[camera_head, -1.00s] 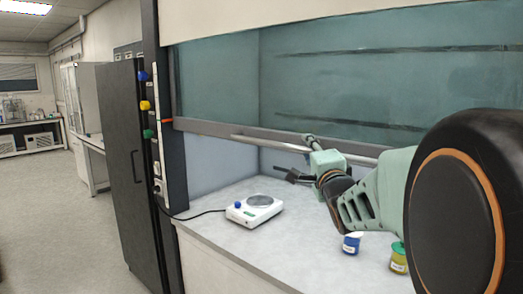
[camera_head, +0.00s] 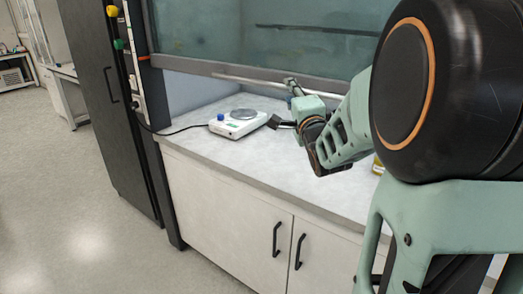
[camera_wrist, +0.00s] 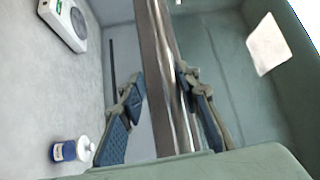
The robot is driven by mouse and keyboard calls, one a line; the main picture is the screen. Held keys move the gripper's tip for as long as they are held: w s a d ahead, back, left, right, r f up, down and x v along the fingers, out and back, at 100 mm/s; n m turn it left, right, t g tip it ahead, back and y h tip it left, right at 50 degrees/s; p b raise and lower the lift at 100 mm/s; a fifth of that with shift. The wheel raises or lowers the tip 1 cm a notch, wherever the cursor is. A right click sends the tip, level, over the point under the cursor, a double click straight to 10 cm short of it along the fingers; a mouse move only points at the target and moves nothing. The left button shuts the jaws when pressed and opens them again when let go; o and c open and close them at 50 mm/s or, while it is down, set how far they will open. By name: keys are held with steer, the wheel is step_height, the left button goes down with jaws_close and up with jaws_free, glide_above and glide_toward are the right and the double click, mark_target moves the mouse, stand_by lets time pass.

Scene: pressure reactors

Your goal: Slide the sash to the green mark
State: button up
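The fume hood sash (camera_head: 270,45) is a tinted pane with a grey bottom rail and a long silver handle bar (camera_head: 235,79). It stands partly open above the bench. A small orange pointer (camera_head: 144,58) sits at the rail's left end by the post. A green knob-like spot (camera_head: 118,44) shows on the dark post side; I cannot make out another green mark. In the wrist view my gripper's fingers (camera_wrist: 160,90) stand apart on either side of the rail and bar (camera_wrist: 164,60); firm contact is not clear.
A white balance (camera_head: 238,124) stands on the bench (camera_head: 200,152) below the sash, left of my gripper. A blue-labelled jar (camera_wrist: 70,151) stands on the bench. A tall dark cabinet (camera_head: 100,100) is left of the hood. The floor at left is clear.

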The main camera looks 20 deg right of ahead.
step_height(320, 180, down, 17)
steer(key=b, duration=0.9)
